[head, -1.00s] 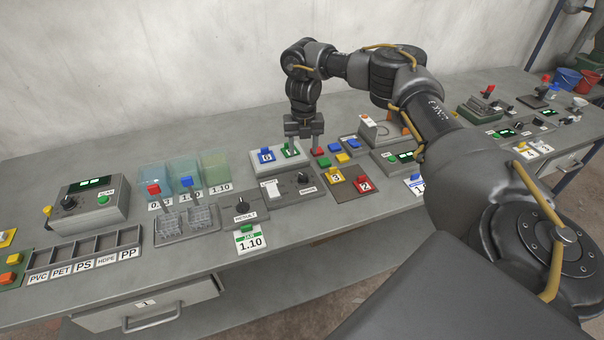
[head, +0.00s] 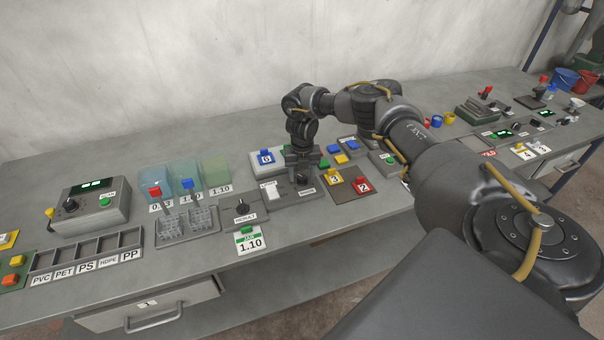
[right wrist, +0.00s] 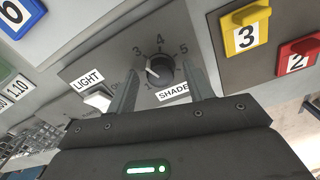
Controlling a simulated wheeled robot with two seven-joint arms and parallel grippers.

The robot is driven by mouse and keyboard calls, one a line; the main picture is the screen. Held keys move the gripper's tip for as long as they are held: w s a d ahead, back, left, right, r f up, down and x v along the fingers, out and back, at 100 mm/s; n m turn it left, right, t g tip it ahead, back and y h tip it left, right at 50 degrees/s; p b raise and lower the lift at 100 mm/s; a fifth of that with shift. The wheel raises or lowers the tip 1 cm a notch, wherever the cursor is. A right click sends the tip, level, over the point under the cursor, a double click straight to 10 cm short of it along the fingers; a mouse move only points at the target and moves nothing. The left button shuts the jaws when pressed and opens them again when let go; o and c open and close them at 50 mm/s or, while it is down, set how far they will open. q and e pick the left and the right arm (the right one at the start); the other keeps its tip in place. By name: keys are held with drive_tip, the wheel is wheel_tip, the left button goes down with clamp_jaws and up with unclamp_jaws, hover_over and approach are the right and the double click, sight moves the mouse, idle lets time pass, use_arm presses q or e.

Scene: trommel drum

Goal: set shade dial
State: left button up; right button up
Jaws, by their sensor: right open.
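The black shade dial (right wrist: 160,70) sits on a grey panel above the label SHADE, with 3, 4 and 5 marked around its top and 1 at lower left. Its white pointer mark points left and slightly up, toward somewhere below the 3. My right gripper (right wrist: 162,64) is open, with one finger on each side of the dial; I cannot tell if either touches it. In the head view the dial (head: 302,179) shows just below my right gripper (head: 302,165). My left gripper is out of view.
A white LIGHT switch (right wrist: 98,98) is left of the dial on the same panel. A yellow block labelled 3 (right wrist: 247,30) and a red block labelled 2 (right wrist: 298,55) stand to the right. A blue block labelled 6 (head: 266,156) is behind the panel.

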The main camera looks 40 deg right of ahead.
drive_tip(key=shift+c, duration=0.4)
drive_tip(key=c, duration=0.9)
drive_tip(key=shift+n, duration=0.4)
drive_tip(key=shift+f+n+b, duration=0.1)
drive_tip(key=shift+n+b, duration=0.65)
drive_tip(key=shift+n, duration=0.25)
drive_tip(key=n+b, duration=0.1)
drive_tip(key=n, duration=0.3)
drive_tip(key=shift+b, duration=0.35)
drive_tip(key=n+b, duration=0.1)
drive_tip(key=n, duration=0.5)
drive_tip(key=shift+n+b, duration=0.3)
drive_tip(key=shift+n, duration=0.1)
drive_tip(key=n, duration=0.6)
drive_tip(key=shift+b, duration=0.4)
drive_tip(key=shift+n, duration=0.3)
